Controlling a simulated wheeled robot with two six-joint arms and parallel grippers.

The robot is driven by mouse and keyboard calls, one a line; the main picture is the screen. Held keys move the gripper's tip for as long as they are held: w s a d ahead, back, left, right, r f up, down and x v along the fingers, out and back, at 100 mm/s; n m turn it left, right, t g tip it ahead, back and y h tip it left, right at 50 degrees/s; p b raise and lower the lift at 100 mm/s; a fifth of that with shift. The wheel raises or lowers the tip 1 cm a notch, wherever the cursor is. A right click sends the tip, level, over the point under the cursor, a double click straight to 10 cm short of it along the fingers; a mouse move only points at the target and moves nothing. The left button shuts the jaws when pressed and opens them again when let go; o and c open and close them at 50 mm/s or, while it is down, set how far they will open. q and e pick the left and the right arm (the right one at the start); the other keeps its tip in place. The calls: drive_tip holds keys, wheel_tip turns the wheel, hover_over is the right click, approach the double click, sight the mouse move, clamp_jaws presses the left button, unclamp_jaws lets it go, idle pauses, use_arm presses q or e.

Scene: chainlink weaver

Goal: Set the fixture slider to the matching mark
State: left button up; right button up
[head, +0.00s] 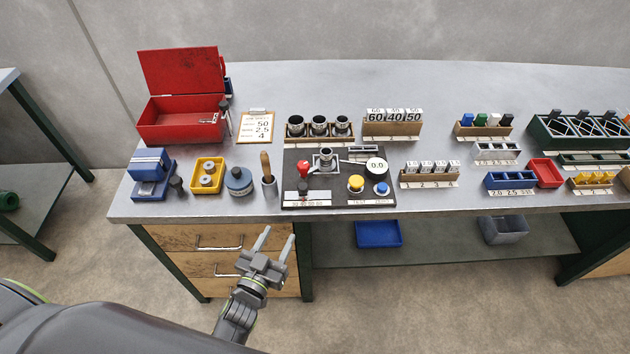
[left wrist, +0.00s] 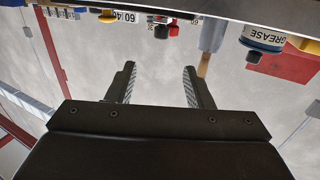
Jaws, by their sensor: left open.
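The fixture is a black board (head: 337,192) at the middle front of the workbench. A small dark slider knob (head: 303,187) sits at its left, above a white scale strip (head: 307,203) whose numbers are too small to read surely. A red-topped knob (head: 303,168) stands just behind the slider. A white card (head: 258,127) behind reads 50, 2.5 and 4. My left gripper (head: 278,234) is open and empty, in front of the bench edge and apart from the fixture. Its open fingers also show in the left wrist view (left wrist: 158,68). My right gripper is not seen.
The board also carries a metal cup (head: 325,160), a 0.0 dial (head: 376,165), a yellow button (head: 356,183) and a blue button (head: 382,189). A wooden-handled tool in a holder (head: 268,182) and a grease tin (head: 239,181) stand left of it.

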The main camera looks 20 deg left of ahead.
sight(301, 191)
use_arm(q)
drive_tip(key=w, duration=0.5)
drive_tip(key=w+d, duration=0.1)
drive_tip(key=w, duration=0.5)
drive_tip(key=w+b, duration=0.1)
drive_tip(key=w, duration=0.5)
drive_tip(key=shift+d, duration=0.3)
clamp_jaws()
